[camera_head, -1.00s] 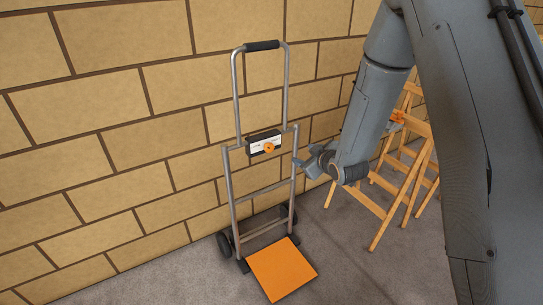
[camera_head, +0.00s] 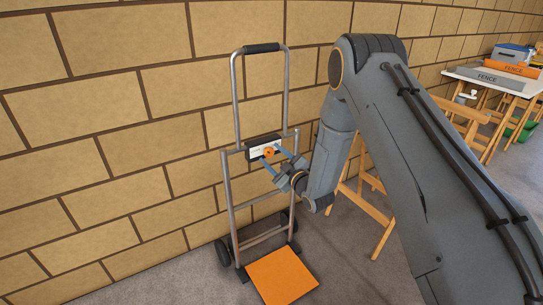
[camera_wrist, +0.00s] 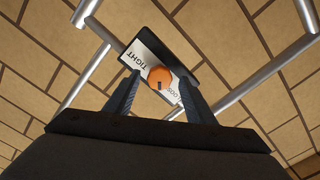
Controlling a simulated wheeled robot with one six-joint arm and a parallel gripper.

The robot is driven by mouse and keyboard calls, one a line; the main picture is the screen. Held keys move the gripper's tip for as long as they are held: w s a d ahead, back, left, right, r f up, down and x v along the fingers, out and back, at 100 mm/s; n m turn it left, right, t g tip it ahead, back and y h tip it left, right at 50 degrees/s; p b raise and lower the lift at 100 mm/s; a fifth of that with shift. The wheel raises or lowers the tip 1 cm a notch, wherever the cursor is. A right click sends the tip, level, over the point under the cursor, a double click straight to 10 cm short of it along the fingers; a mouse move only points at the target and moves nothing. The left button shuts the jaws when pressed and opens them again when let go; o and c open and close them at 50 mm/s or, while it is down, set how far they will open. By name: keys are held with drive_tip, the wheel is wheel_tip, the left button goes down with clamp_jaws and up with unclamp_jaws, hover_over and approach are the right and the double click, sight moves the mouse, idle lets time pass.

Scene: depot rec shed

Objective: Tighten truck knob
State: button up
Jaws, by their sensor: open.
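The hand truck (camera_head: 232,190) stands upright by the brick wall, with a grey tube frame, a black top grip and an orange toe plate (camera_head: 282,275). Its orange knob (camera_head: 268,153) sits on a black and white label box on the crossbar. In the wrist view the knob (camera_wrist: 159,77) has a dark mark, and the label plate (camera_wrist: 150,57) reads "TIGHT" on one side and partly hidden letters on the other. My gripper (camera_head: 273,162) is open, its fingers pointing at the knob. In the wrist view the fingertips (camera_wrist: 160,82) appear on either side of the knob; contact cannot be told.
A wooden trestle (camera_head: 372,195) stands behind my arm to the right. The brick wall (camera_head: 110,100) is close behind the truck. The floor at the front left is clear.

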drive_tip(key=shift+w+a, duration=0.3)
drive_tip(key=shift+w, duration=0.15)
drive_tip(key=c, duration=1.1)
